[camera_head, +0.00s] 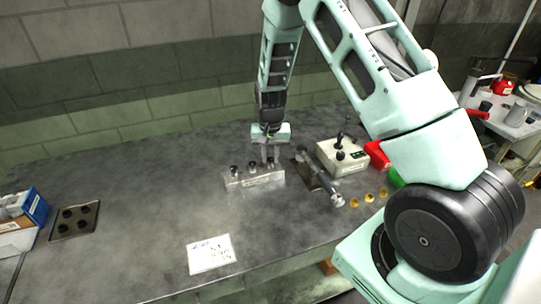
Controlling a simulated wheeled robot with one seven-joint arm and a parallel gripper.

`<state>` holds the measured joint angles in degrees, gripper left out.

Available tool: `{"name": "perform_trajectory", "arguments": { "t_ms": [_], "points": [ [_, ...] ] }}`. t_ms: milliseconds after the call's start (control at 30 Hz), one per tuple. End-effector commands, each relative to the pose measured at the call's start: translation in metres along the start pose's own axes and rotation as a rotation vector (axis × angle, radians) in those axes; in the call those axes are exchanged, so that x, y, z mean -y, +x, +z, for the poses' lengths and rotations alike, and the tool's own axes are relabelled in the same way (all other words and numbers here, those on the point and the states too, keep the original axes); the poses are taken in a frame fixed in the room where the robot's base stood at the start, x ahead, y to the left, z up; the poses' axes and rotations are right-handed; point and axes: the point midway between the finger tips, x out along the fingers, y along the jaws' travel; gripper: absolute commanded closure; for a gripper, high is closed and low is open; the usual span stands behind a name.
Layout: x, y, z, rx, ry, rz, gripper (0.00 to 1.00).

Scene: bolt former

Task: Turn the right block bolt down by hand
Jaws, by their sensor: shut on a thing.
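A light grey metal block (256,180) sits on the dark bench near its middle. Dark-topped bolts stand upright along its top, one at the left (234,171) and one in the middle (252,167). My gripper (270,159) points straight down over the right end of the block. Its fingers are shut on the right block bolt, which they mostly hide. How far that bolt sits in the block cannot be told from here.
Right of the block are a dark plate (304,172), a metal tool (334,194), a control box (342,156) with levers, a red bin (377,154) and brass rings (369,198). A paper sheet (211,253) lies in front. A dark tray (74,219) is far left. The bench's left-middle is clear.

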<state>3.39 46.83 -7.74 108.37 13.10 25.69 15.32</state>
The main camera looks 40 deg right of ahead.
Motion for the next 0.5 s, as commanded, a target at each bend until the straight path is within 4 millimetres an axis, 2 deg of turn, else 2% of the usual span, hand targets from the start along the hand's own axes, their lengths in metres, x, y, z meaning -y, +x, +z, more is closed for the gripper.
{"name": "perform_trajectory", "arguments": {
  "t_ms": [367,400,467,500],
  "points": [
    [0.0007,-0.0021,-0.0013,-0.004,0.004,-0.002,1.00],
    [0.0007,-0.0021,-0.0013,-0.004,0.004,-0.002,0.73],
    [0.0007,-0.0020,-0.0013,-0.004,0.003,-0.002,0.56],
    [0.0006,-0.0018,-0.0012,-0.003,0.003,-0.002,0.56]
  ]
}}
